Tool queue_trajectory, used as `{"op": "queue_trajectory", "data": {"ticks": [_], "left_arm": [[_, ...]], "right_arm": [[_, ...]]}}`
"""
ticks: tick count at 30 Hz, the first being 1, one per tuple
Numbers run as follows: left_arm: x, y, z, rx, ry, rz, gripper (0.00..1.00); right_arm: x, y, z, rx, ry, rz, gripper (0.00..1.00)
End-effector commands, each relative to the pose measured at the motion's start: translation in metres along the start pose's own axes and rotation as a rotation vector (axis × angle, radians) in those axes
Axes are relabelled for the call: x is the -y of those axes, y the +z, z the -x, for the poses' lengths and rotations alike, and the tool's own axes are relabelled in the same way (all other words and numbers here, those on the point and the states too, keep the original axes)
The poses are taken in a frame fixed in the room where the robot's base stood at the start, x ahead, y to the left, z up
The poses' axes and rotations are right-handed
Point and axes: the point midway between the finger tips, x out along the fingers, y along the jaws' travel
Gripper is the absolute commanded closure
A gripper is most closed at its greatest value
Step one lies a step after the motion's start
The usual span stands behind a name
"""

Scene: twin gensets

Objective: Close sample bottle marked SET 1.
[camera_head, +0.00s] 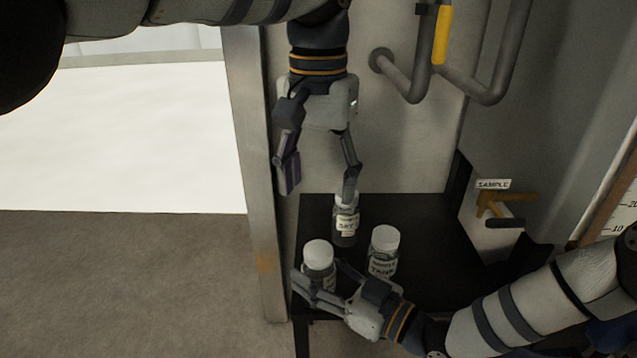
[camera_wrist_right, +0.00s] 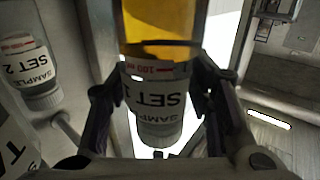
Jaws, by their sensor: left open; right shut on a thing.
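The SET 1 sample bottle (camera_wrist_right: 158,85) fills the middle of the right wrist view, upside down there, with amber liquid and a white cap (camera_wrist_right: 160,138) on its neck. I cannot tell how tight the cap is. In the head view this bottle (camera_head: 318,272) stands at the left of the black table, its white cap (camera_head: 318,252) on top. My right gripper (camera_head: 318,288) is shut around its body; its fingers also show in the wrist view (camera_wrist_right: 158,95). My left gripper (camera_head: 320,185) is open and empty above, pointing down, with its right finger overlapping another bottle's top.
The SET 2 bottle (camera_head: 346,224) stands behind on the black table (camera_head: 435,225); it also shows in the wrist view (camera_wrist_right: 30,50). The TANK bottle (camera_head: 383,255) is close at right. A sample valve (camera_head: 500,205), pipes (camera_head: 410,85) and a metal post (camera_head: 252,150) surround the table.

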Motion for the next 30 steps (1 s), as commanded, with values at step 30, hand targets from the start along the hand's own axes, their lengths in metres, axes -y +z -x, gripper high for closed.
{"op": "queue_trajectory", "data": {"ticks": [30], "left_arm": [[0.000,0.000,-0.001,0.000,0.000,0.001,0.40]], "right_arm": [[-0.001,0.000,0.107,0.001,0.001,0.000,0.30]]}}
